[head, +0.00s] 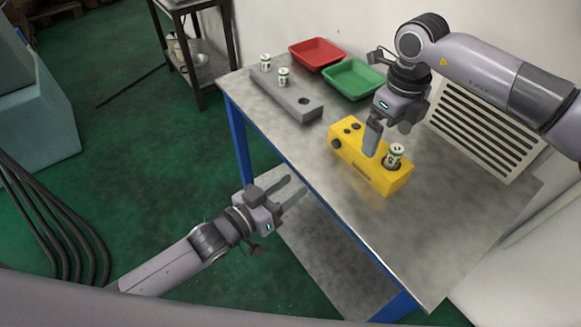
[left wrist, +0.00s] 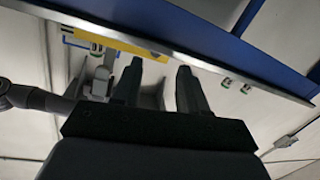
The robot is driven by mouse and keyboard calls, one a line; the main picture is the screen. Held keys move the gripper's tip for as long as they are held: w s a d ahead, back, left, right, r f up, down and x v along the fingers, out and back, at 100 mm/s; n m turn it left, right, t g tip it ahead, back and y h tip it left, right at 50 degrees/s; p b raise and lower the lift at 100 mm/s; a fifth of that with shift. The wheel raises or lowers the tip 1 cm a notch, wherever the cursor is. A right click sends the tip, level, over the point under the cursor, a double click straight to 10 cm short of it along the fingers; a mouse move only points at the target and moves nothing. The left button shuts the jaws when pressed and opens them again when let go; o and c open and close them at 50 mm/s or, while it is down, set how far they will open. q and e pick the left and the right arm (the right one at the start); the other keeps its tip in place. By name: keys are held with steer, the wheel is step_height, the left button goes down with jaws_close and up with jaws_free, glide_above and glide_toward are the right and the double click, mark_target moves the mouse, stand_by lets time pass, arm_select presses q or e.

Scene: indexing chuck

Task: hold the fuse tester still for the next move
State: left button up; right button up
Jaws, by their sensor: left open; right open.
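The yellow fuse tester (head: 365,178) sits on the metal table, with small dark round features on its top at the far end. A white and green fuse (head: 394,154) stands upright in its near end. My right gripper (head: 372,140) is open, pointing down at the tester's top beside the fuse; whether it touches is unclear. My left gripper (head: 293,192) is open and empty, off the table's near left edge and apart from the tester. In the left wrist view the tester (left wrist: 118,42) shows beyond the open left fingers (left wrist: 158,64).
A grey block (head: 285,96) on the table holds two fuses (head: 284,76) and has an empty hole. A red tray (head: 316,53) and a green tray (head: 353,79) lie behind. The table's near right part (head: 440,235) is clear. A wall vent (head: 485,130) stands at right.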

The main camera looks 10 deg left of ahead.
mark_target(381, 155)
steer(key=shift+f, duration=3.6)
arm_select(q)
steer(key=w+r+h, duration=0.1)
steer(key=w+r+m+g+h, duration=0.1)
steer(key=w, duration=0.1)
steer(key=shift+w+d+r+m, duration=0.1)
steer(key=shift+w+d+m, duration=0.05)
steer(key=shift+m, duration=0.15)
arm_select(e)
steer(key=c, duration=1.1)
arm_select(q)
jaws_close()
